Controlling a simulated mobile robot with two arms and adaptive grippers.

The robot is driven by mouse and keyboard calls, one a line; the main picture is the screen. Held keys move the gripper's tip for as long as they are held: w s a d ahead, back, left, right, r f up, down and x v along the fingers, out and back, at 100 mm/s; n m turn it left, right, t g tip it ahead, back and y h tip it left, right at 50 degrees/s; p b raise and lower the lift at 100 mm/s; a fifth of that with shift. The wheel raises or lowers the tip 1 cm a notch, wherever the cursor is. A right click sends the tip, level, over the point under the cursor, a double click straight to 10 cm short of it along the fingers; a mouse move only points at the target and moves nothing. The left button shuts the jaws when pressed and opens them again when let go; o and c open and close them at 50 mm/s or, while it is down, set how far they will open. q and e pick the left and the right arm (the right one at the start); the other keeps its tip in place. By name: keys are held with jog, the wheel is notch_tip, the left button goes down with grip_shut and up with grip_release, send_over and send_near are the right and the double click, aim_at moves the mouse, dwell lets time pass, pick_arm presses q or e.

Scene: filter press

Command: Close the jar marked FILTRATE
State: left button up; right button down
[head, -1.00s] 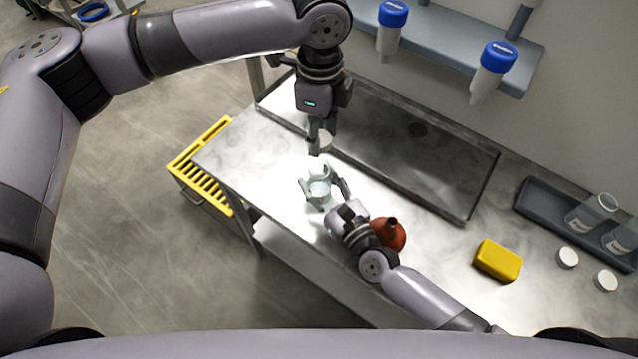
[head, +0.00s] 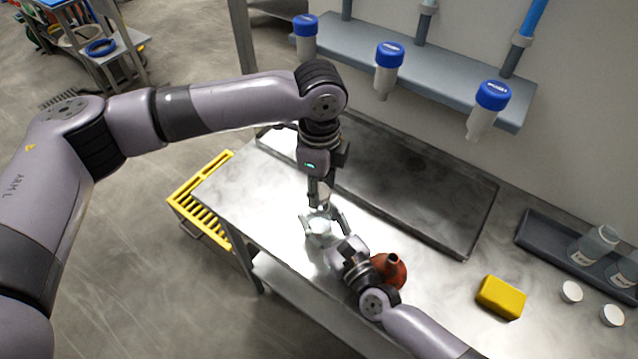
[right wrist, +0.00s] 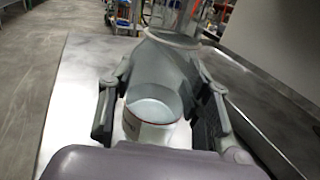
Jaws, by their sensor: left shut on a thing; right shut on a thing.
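A clear glass jar (head: 319,231) stands near the front of the steel table. My right gripper (head: 326,228) is shut around its sides. In the right wrist view the jar (right wrist: 152,104) sits between the two fingers, with pale contents, and its label cannot be read. My left gripper (head: 321,198) points down just above the jar's mouth, shut on a small white lid that is mostly hidden now. I cannot tell whether the lid touches the rim. Two other labelled jars (head: 594,244) stand at the right, their labels too small to read.
A red-brown flask (head: 390,270) stands close beside my right wrist. A yellow block (head: 501,297) and two loose white lids (head: 571,291) lie to the right. A grey tray (head: 540,229) holds the other jars. A shallow steel basin (head: 440,215) lies behind. Blue-capped tubes (head: 389,57) hang from a shelf.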

aim_at(319, 217)
pick_arm(q)
jog(key=shift+f, duration=0.85)
jog(key=shift+f, duration=0.6)
jog(key=m, duration=2.5)
jog(key=shift+a+m, duration=0.1)
jog(key=shift+m, duration=0.3)
jog(key=o, duration=0.7)
